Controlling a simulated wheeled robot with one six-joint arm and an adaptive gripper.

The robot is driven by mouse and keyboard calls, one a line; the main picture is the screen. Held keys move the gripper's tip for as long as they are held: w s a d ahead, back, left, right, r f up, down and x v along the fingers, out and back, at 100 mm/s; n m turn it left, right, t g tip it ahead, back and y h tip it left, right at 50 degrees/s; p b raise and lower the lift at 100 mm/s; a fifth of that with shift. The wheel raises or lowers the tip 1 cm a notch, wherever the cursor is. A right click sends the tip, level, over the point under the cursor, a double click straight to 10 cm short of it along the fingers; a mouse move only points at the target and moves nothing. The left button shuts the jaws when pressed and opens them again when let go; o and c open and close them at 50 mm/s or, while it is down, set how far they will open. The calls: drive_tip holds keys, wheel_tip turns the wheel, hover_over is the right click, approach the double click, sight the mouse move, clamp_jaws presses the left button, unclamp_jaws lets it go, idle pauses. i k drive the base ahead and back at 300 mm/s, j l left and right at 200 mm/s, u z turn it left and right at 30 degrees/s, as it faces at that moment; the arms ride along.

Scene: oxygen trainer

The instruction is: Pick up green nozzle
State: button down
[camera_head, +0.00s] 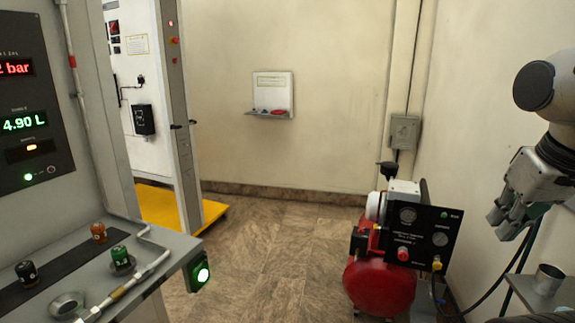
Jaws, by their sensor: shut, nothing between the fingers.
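The green nozzle (121,258) stands upright on the grey ledge of the control panel (175,252) at the lower left. An orange nozzle (98,232) stands behind it, and a black nozzle (27,273) stands to its left. My gripper (502,222) is at the far right, shut and empty, pointing down. It is far across the picture from the green nozzle and touches nothing that I can see.
A grey pipe (128,285) runs along the ledge beside the green nozzle. A lit green button box (199,272) hangs at the ledge's corner. A red compressor (380,285) stands on the floor at right. A metal cup (548,279) is at the right edge. The middle floor is clear.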

sight(120, 254)
drive_tip(key=u, duration=1.75)
